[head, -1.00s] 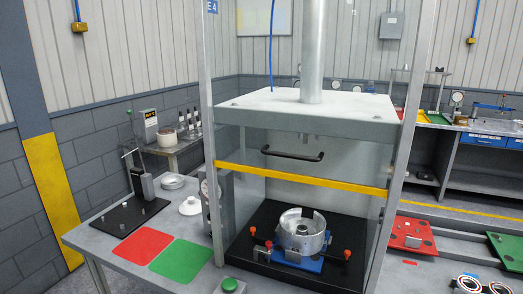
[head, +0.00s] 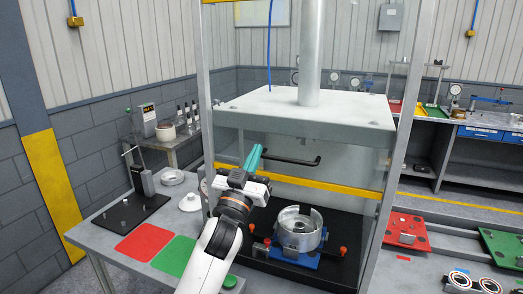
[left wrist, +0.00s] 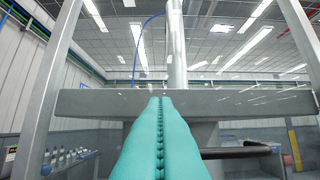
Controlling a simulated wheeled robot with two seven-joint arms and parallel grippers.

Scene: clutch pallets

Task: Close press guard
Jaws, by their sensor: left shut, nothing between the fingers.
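The press guard is a clear panel with a yellow bar (head: 325,189) along its lower edge and a black handle (head: 300,162) above the bar. The bar is about halfway up the press frame, leaving an open gap above the black press bed (head: 262,218). My left gripper (head: 257,150) is at the left end of the handle, its teal fingers shut and empty, pointing up and inward. In the left wrist view the fingers (left wrist: 160,100) are pressed together, with the dark handle (left wrist: 238,152) to their right. I cannot tell whether they touch it. My right gripper is not in view.
A silver clutch housing (head: 299,230) sits on a blue fixture with orange-red knobs on the press bed. The metal frame posts (head: 398,150) flank the guard. A green button (head: 230,282), red mat (head: 146,242) and green mat (head: 172,254) are on the table at left.

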